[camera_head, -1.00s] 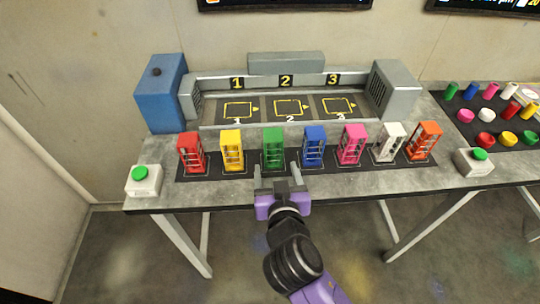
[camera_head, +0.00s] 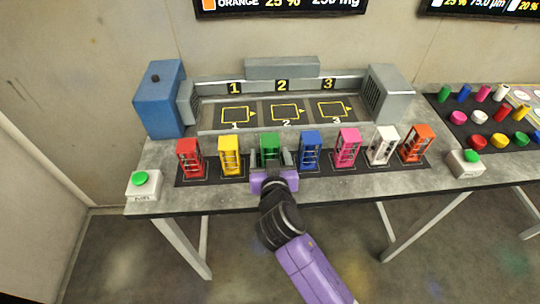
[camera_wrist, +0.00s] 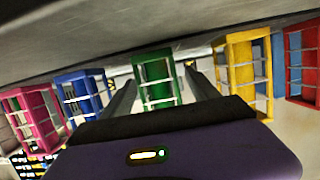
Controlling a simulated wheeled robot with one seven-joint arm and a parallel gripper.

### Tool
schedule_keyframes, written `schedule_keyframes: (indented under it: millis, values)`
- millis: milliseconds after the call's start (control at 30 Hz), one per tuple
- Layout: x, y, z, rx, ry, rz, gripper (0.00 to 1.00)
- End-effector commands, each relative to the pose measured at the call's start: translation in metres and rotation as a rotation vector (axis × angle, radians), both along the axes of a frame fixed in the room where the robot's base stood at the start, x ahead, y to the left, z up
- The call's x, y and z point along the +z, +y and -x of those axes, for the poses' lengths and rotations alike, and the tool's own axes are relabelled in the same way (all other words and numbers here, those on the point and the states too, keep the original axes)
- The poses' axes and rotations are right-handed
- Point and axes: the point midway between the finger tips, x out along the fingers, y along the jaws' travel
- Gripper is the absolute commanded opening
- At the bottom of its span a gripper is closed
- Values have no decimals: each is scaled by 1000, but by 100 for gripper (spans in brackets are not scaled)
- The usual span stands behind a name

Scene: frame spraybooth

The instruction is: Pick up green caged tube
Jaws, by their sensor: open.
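The green caged tube (camera_head: 270,146) stands upright in the middle of a row of coloured cages on a dark mat. My gripper (camera_head: 270,160) is open in front of it, with one finger toward each side of the green cage. The wrist view shows the green cage (camera_wrist: 157,80) between the two dark fingers (camera_wrist: 160,95), with a small gap on each side. The lower part of the green cage is hidden behind my gripper in the head view.
The yellow cage (camera_head: 230,157) stands left of the green one and the blue cage (camera_head: 311,151) right, both close to my fingers. Red (camera_head: 190,158), pink (camera_head: 347,147), white (camera_head: 382,146) and orange (camera_head: 417,144) cages continue the row. A booth with numbered spots (camera_head: 285,112) lies behind.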

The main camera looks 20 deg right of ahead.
Motion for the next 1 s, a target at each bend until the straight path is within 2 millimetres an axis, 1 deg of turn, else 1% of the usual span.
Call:
schedule_keyframes:
  millis: [67, 100, 167, 300, 367, 400, 433, 767, 933, 1000]
  values:
    - [0, 0, 0, 0, 0, 0, 69]
    - [0, 0, 0, 0, 0, 0, 61]
    - [0, 0, 0, 0, 0, 0, 49]
    - [0, 0, 0, 0, 0, 0, 22]
    - [0, 0, 0, 0, 0, 0, 10]
    - [0, 0, 0, 0, 0, 0, 2]
    - [0, 0, 0, 0, 0, 0, 0]
    - [3, 0, 0, 1, -3, 1, 0]
    - [15, 0, 0, -1, -4, -1, 0]
    - [25, 0, 0, 0, -7, -2, 0]
